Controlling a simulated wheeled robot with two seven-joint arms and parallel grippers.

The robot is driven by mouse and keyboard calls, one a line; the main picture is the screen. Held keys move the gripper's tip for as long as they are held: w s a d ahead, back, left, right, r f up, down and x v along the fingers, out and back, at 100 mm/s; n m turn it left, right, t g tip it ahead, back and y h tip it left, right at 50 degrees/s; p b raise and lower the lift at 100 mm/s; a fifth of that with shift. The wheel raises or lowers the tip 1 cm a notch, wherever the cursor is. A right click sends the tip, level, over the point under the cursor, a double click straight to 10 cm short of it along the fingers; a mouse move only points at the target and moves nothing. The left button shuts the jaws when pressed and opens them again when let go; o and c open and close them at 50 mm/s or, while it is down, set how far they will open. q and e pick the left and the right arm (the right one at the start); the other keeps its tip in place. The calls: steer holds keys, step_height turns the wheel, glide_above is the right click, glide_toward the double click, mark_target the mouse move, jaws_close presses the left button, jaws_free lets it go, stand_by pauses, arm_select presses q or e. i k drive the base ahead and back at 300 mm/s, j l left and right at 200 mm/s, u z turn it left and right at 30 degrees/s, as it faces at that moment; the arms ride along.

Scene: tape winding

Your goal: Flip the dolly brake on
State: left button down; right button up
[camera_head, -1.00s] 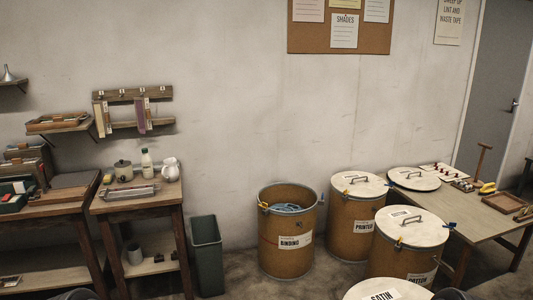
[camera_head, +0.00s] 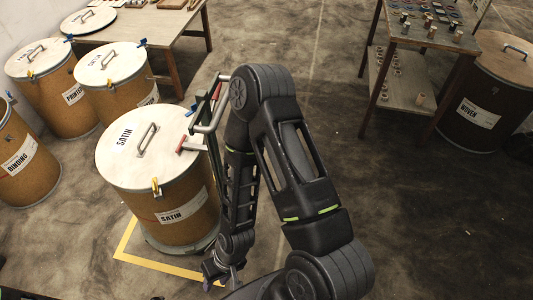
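A drum labelled SATIN (camera_head: 180,208), with a white handled lid (camera_head: 120,165), stands upright on a low dark dolly (camera_head: 185,249). A grey bent handle (camera_head: 211,122) on a dark post rises at the drum's right side, with a small red bar (camera_head: 190,146) beside it. My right arm crosses in front of the post and hides part of it. My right gripper (camera_head: 222,274) points down near the floor, just right of the dolly's front edge. Its fingers are small and dark, so I cannot tell whether it is open. No brake pedal can be made out clearly. My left gripper is not in view.
Yellow floor tape (camera_head: 150,262) runs around the dolly. Several other lidded drums (camera_head: 62,100) and a table (camera_head: 150,27) stand at the upper left. A workbench (camera_head: 405,85) and a WOVEN drum (camera_head: 487,95) stand at the upper right. The floor right of my arm is clear.

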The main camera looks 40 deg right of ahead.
mark_target(215, 95)
steer(key=z, duration=0.95)
steer(key=i+l+u, duration=0.1)
steer(key=l+u, duration=0.2)
steer(key=u, duration=0.15)
steer(key=l+u, duration=0.7)
steer(key=u, duration=0.2)
steer(key=k+l, duration=0.1)
steer(key=l, duration=0.3)
steer(key=l+u, duration=0.15)
steer(key=l, duration=0.25)
steer(key=k+l, duration=0.15)
steer(key=l, duration=0.25)
steer(key=k+l+u, duration=0.1)
steer(key=l, duration=0.3)
steer(key=k+l, duration=0.15)
steer(key=l, duration=0.25)
steer(key=k+l+u, duration=0.15)
steer(key=l, duration=0.25)
steer(key=i, duration=0.05)
